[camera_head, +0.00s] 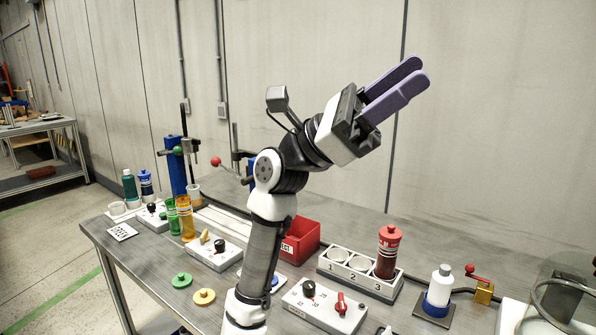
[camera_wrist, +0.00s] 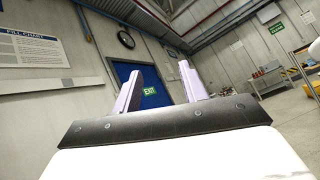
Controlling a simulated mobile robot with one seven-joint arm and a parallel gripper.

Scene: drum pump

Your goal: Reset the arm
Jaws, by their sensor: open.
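My gripper (camera_head: 405,80) is raised high above the workbench, with its two purple fingers pointing up and to the right in the head view. The fingers are apart and nothing is between them. In the wrist view my gripper (camera_wrist: 160,85) shows its two fingers spread, with a blue door behind them. My arm stands up in the middle of the head view and hides part of the bench behind it. The gripper touches nothing.
The bench (camera_head: 350,215) holds a red bin (camera_head: 301,240), a numbered rack (camera_head: 330,270) with a red-capped bottle (camera_head: 388,252), a white bottle (camera_head: 438,290), a control box (camera_head: 325,308) with knobs, and green and orange cylinders (camera_head: 186,218). The air around the gripper is clear.

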